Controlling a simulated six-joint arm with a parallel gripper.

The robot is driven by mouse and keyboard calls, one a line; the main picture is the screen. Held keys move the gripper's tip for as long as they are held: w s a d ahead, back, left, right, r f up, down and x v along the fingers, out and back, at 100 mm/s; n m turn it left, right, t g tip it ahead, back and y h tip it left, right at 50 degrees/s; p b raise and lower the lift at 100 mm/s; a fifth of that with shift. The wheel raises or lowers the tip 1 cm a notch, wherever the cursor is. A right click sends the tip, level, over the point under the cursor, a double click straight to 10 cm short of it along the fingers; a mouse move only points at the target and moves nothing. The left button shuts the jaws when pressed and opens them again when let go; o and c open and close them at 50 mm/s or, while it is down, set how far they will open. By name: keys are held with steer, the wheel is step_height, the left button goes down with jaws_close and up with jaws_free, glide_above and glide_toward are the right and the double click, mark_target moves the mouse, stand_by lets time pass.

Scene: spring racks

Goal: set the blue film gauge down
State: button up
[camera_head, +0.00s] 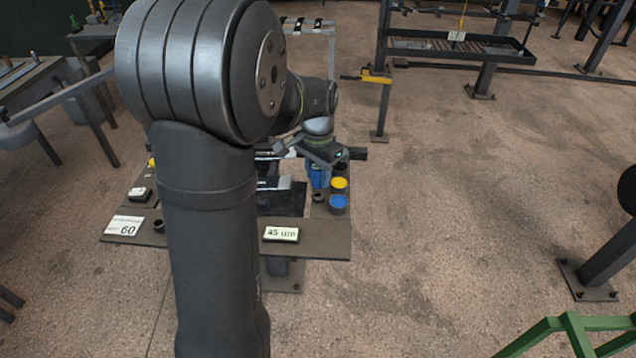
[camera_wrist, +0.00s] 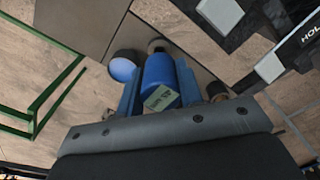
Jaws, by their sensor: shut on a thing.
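The blue film gauge (camera_wrist: 158,75) is upright-looking between my fingers in the wrist view, with a small pale display near its near end; the reading is too small to be sure of. My gripper (camera_wrist: 157,88) is shut on it, one finger on each side. In the head view the blue gauge (camera_head: 317,176) shows below my gripper (camera_head: 318,164), over the right part of the small bench (camera_head: 325,238). I cannot tell whether its lower end touches the bench. My arm covers much of the bench's left and middle.
A yellow-topped pot (camera_head: 339,184) and a blue-topped pot (camera_head: 338,204) stand close right of the gauge. A small dark ring (camera_head: 318,197) is near them. A "45 um" card (camera_head: 281,234) lies at the front; a "60" card (camera_head: 125,226) is front left.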

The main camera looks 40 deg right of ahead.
mark_target(318, 184)
steer(key=shift+f, duration=1.7)
steer(key=shift+f, duration=0.15)
steer(key=o, duration=1)
step_height(318, 184, up, 12)
steer(key=shift+r, duration=0.2)
